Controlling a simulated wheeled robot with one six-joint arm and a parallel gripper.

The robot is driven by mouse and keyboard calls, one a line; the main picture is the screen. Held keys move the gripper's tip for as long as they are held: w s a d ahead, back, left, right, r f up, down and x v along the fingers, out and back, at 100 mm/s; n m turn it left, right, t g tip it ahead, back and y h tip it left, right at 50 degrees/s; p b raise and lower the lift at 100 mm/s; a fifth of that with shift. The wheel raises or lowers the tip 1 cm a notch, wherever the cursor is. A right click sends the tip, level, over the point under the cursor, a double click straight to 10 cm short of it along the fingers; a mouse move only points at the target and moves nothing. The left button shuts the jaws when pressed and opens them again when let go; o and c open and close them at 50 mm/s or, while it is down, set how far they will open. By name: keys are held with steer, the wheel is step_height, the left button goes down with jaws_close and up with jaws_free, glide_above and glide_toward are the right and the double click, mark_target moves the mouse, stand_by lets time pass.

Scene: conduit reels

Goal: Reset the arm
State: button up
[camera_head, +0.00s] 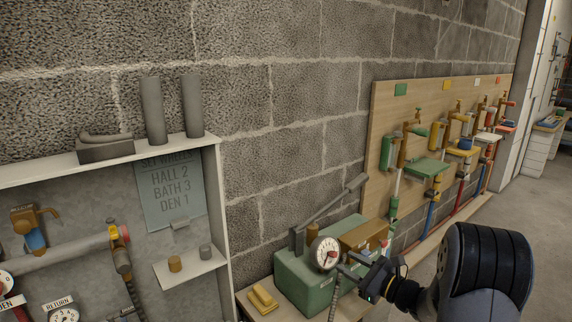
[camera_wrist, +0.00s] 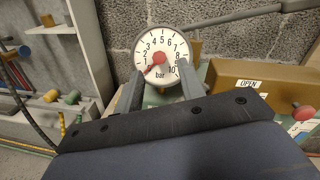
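My gripper (camera_head: 350,268) is in front of a green pump box (camera_head: 296,276) in the head view, close to a round dial gauge (camera_head: 325,253). In the wrist view my gripper's two grey fingers (camera_wrist: 160,72) stand apart, and the white gauge face (camera_wrist: 161,45) shows beyond and between them. Its scale is marked in bar and the red needle points low, near the 0–1 end. Nothing is seen held. I cannot tell whether a finger touches the gauge. My dark forearm reaches in from the lower right of the head view.
A brown box with an OPEN label (camera_wrist: 249,84) and a red knob (camera_wrist: 303,112) sit right of the gauge. A yellow block (camera_head: 262,299) lies on the bench. A shelved cabinet (camera_head: 215,170) stands left; a wooden valve board (camera_head: 385,100) is behind right. Open floor lies far right.

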mark_target(336, 256)
steer(key=shift+w+a+r+m, duration=0.15)
steer(key=shift+w+a+m, duration=0.15)
steer(key=shift+w+a, duration=0.95)
steer(key=shift+s+m+t+p, duration=0.1)
steer(key=shift+m+t+p, duration=0.2)
steer(key=shift+m+p, duration=0.15)
steer(key=shift+f+b, duration=0.2)
steer(key=shift+b, duration=0.1)
